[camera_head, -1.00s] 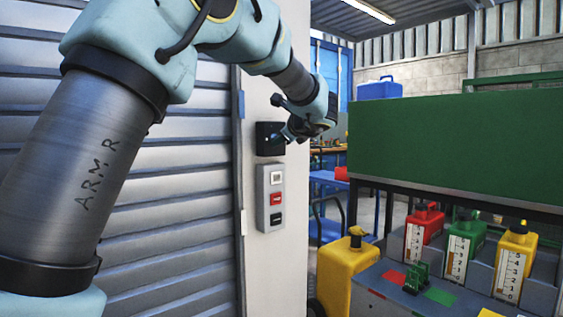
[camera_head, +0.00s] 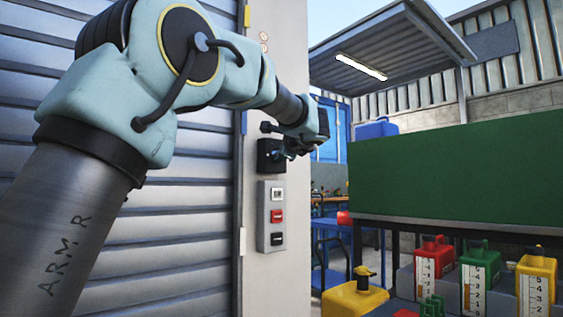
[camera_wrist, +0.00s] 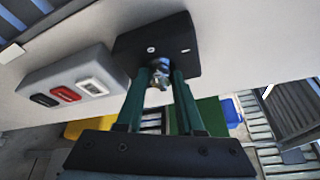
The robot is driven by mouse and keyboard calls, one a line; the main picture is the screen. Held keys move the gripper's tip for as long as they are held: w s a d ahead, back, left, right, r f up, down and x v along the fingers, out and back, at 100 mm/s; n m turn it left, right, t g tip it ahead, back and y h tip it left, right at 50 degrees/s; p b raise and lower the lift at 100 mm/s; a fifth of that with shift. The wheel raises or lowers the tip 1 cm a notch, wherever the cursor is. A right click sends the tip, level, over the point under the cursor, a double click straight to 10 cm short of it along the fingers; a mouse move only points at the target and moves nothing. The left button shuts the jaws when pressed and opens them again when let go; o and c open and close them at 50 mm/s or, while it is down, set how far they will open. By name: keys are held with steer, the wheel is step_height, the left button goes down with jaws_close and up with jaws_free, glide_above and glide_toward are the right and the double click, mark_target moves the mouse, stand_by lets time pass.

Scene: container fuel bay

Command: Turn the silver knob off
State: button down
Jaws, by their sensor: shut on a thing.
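The silver knob (camera_wrist: 159,76) sticks out from a black plate (camera_wrist: 185,40) on the pale wall post. The black plate also shows in the head view (camera_head: 265,154), above the grey button box. My gripper (camera_wrist: 160,80) is at the knob in the wrist view, with one green finger on each side, shut on it. In the head view my gripper (camera_head: 284,152) is in front of the black plate, and the knob is hidden there. The plate has two small marks, too small to read.
A grey box (camera_head: 262,243) with white, red and black buttons sits just below the plate. A shutter wall is at left. A green panel (camera_head: 450,180) and red, green and yellow cans stand at right. A yellow container (camera_head: 350,300) is low in the middle.

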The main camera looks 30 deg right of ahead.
stand_by(0.3)
steer(key=c, duration=0.5)
jaws_free()
steer(key=shift+c, duration=0.2)
steer(key=v, duration=1.1)
steer(key=shift+b, duration=0.45)
steer(key=shift+w+f, duration=0.1)
